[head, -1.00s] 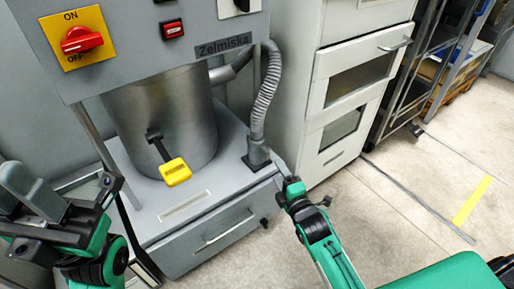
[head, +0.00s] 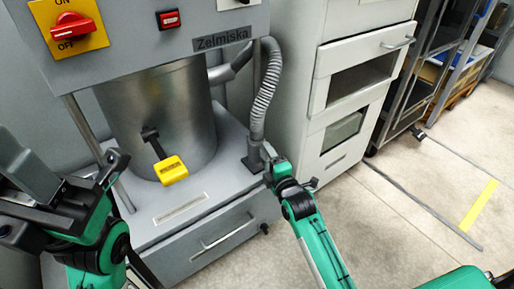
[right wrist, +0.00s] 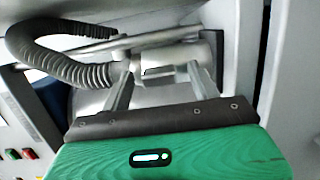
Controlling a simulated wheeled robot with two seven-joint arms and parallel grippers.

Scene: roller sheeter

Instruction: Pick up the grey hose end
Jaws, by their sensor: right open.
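The grey hose (head: 266,90) runs down the machine's right side. Its smooth grey hose end (head: 255,150) stands upright at the base's right corner. My right gripper (head: 268,163) is close beside it at the lower right; contact cannot be told in the head view. In the right wrist view, my right gripper (right wrist: 160,76) is open, its two fingers apart with the smooth grey hose end (right wrist: 165,62) showing between and beyond their tips. The ribbed hose (right wrist: 65,62) curves off to the left there. My left gripper (head: 45,185) is at the head view's left edge; its jaw opening is unclear.
The grey machine has a red switch (head: 76,24), a yellow-handled lever (head: 171,169) and a drawer (head: 222,235) below. A white cabinet (head: 350,110) stands close to the hose's right. A dark rack (head: 425,75) is further right. Floor at the front right is clear.

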